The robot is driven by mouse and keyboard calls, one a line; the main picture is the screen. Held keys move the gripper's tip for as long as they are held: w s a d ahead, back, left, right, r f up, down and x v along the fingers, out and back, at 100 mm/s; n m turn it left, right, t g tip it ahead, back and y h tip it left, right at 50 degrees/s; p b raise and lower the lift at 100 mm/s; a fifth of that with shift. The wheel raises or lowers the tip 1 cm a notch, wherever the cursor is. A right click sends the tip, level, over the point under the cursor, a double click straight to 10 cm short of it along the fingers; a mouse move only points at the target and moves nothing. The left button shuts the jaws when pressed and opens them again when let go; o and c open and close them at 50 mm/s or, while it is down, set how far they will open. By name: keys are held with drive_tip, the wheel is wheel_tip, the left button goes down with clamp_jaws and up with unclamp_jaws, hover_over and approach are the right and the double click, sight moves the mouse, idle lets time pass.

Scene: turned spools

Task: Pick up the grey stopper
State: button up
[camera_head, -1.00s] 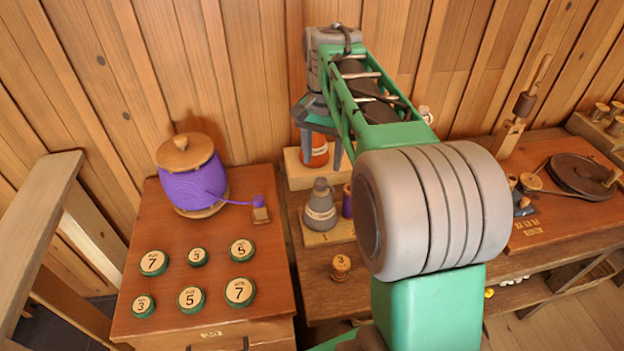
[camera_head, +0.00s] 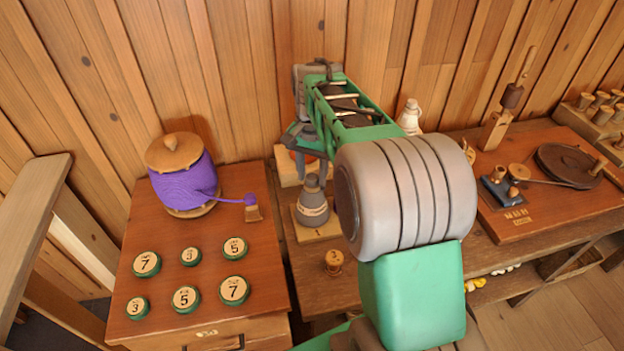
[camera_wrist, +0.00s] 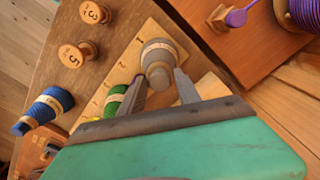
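The grey stopper (camera_head: 312,208) is a rounded cone with a knob on top and a pale band. It stands upright on a pale numbered board (camera_head: 316,234), by the mark 1. In the wrist view the stopper (camera_wrist: 160,51) lies just beyond my fingertips, its knob between their lines. My gripper (camera_wrist: 159,80) is open, with a clear gap between its fingers and nothing held. In the head view my gripper (camera_head: 313,164) is above and behind the stopper; I cannot tell whether a finger touches it.
A green spool (camera_wrist: 115,98) sits on the same board, close to one finger. A left cabinet (camera_head: 205,335) carries a purple spool (camera_head: 186,188) and several numbered knobs. An orange item is partly hidden behind my gripper.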

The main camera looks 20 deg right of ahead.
clamp_jaws()
idle(0.4)
